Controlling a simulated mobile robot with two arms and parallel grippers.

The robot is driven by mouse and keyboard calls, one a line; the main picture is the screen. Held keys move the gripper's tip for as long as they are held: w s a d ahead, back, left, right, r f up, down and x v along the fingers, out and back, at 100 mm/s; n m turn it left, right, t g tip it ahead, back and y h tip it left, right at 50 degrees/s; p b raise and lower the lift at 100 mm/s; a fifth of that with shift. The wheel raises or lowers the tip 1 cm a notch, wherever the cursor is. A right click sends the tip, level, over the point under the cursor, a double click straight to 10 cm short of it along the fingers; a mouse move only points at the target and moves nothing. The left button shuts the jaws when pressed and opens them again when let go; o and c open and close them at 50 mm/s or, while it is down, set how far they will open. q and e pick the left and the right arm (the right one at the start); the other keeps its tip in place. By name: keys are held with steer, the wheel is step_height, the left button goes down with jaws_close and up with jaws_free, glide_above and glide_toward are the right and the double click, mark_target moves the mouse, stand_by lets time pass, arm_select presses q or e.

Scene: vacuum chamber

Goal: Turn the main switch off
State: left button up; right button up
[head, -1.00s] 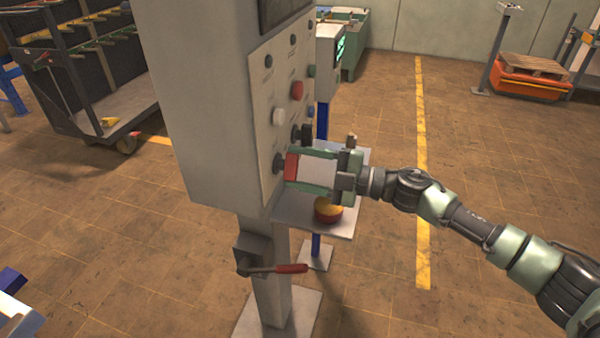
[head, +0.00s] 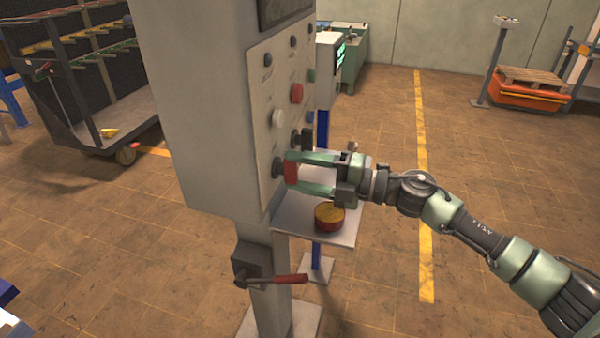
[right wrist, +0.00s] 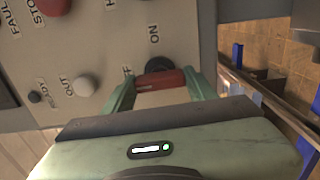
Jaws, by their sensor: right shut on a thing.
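The main switch has a red handle (head: 291,172) on a dark round base (head: 277,168), low on the grey control panel (head: 262,130). My right gripper (head: 300,173) is shut on the red handle, with one green finger above it and one below in the head view. In the right wrist view the red handle (right wrist: 160,81) sits between the two fingers, in front of the dark switch base (right wrist: 159,65). The label "ON" is readable beside it; another label is partly hidden by a finger. My left gripper is not in view.
Other panel controls sit above the switch: a black knob (head: 306,138), a white button (head: 278,118) and a red button (head: 296,93). A shelf (head: 345,232) below carries a round red-and-yellow object (head: 329,216). A red-handled lever (head: 290,279) is on the post.

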steer(key=o, duration=1.4)
steer(key=shift+a, duration=0.1)
steer(key=shift+c, duration=0.2)
steer(key=b+v, duration=0.2)
steer(key=v, duration=0.5)
steer(key=shift+s+d, duration=0.15)
steer(key=shift+d, duration=0.2)
